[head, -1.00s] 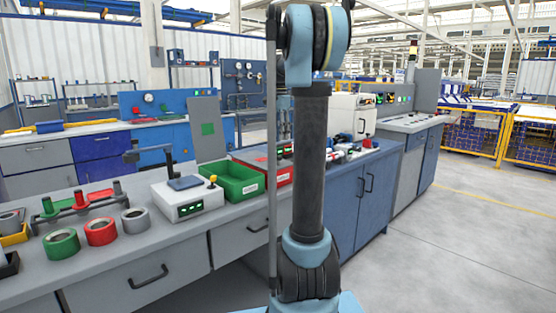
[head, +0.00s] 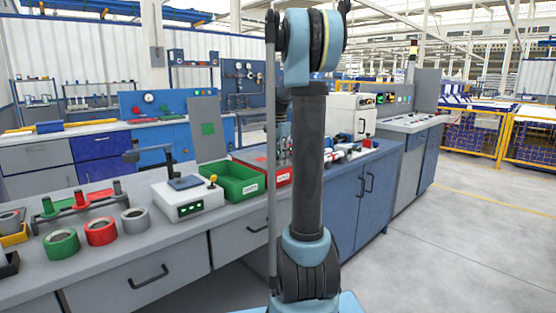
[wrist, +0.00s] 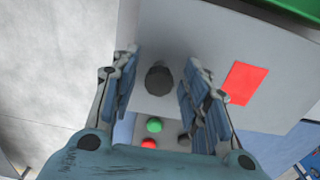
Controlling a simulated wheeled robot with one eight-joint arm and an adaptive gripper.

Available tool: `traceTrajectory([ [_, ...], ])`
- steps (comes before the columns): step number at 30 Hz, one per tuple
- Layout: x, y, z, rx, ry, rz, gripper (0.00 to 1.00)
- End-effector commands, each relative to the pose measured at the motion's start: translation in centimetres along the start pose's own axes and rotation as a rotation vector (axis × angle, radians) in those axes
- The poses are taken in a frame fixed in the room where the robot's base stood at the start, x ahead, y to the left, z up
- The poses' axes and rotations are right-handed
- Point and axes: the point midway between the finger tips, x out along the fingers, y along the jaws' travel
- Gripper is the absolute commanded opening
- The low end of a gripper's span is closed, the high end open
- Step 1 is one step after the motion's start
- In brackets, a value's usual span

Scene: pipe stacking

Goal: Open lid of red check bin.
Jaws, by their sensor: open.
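The red check bin (head: 279,179) stands on the bench in the head view, to the right of the open green bin. Its grey lid (wrist: 205,45), with a red square (wrist: 245,83), lies shut over it and fills much of the wrist view. A dark round knob (wrist: 159,80) stands on the lid. My gripper (wrist: 163,75) is open, with one finger on each side of the knob in the picture. I cannot tell whether the fingers touch it. In the head view my arm hides part of the red bin and most of the gripper.
The green bin (head: 240,186) is close beside the red bin, its grey lid (head: 206,130) standing upright. A white control box (head: 187,203) is left of it. Green and red buttons (wrist: 154,125) show below the lid in the wrist view. Pipe rings (head: 101,231) stand farther left.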

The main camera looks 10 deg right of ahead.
Motion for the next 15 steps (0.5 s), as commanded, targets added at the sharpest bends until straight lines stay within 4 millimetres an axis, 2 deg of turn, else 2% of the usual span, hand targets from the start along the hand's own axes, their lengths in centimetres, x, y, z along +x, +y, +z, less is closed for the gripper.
traceTrajectory([
  [2,-0.01,0.0,0.0,0.0,0.0,0.0,0.42],
  [6,-0.02,0.0,0.0,0.0,0.0,0.0,0.1],
  [8,-0.02,-0.01,0.0,0.0,0.0,0.0,0.0],
  [15,-0.19,-0.09,0.01,0.0,0.0,-0.001,0.0],
])
